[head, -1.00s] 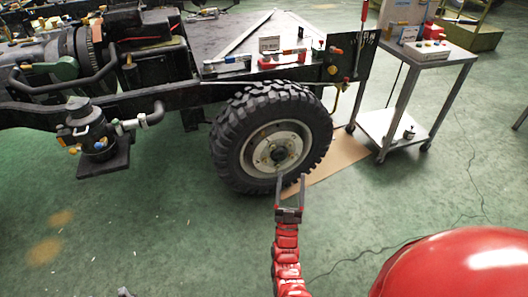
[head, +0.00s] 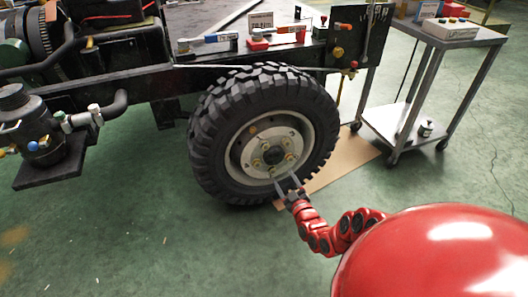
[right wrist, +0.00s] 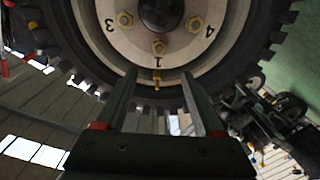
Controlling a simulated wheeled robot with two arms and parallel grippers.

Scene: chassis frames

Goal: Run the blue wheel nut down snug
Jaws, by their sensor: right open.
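The wheel (head: 206,150), a black knobbly tyre on a pale rim, is mounted on the chassis and also fills the top of the right wrist view (right wrist: 60,28). Brass-coloured nuts sit around its dark hub, among them the nut by number 1 (right wrist: 159,47), the nut by 3 (right wrist: 125,19) and the nut by 4 (right wrist: 193,24). I cannot make out a blue nut in either view. My right gripper (head: 287,184) is open and empty in front of the lower rim; in the right wrist view its fingers (right wrist: 158,76) point up towards number 1. My left gripper is out of view.
The black chassis frame (head: 130,80) runs above and left of the wheel. A brown sheet (head: 340,166) lies on the floor behind the tyre. A metal trolley (head: 462,40) stands to the right. The green floor in front is mostly clear.

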